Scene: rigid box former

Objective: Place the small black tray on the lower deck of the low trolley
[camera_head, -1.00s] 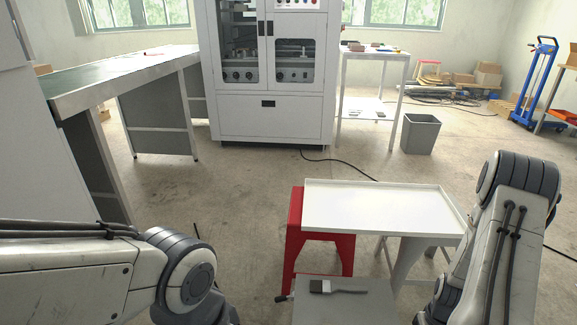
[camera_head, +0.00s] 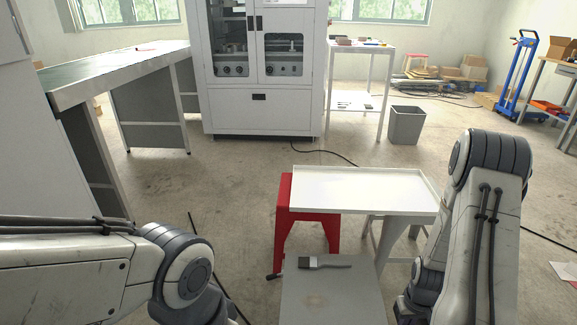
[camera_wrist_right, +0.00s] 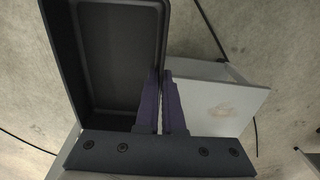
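The small black tray (camera_wrist_right: 110,50) fills the upper left of the right wrist view. My right gripper (camera_wrist_right: 161,100) is shut on its side wall, with one finger on each side of the wall. The tray looks empty and is partly cut off by the frame. In the head view the tray is hidden. A low grey top (camera_head: 330,300) at the bottom centre may be the low trolley; a brush (camera_head: 325,263) lies on it. A scuffed grey surface (camera_wrist_right: 235,90) shows beyond the tray in the wrist view. No lower deck shows clearly. My left gripper is out of view.
A white tray-like table top (camera_head: 362,190) and a red stool (camera_head: 283,225) stand just beyond the grey top. A long bench (camera_head: 120,75) is at left, a white cabinet machine (camera_head: 262,110) at the back, a bin (camera_head: 406,125) right of it. Open floor lies between.

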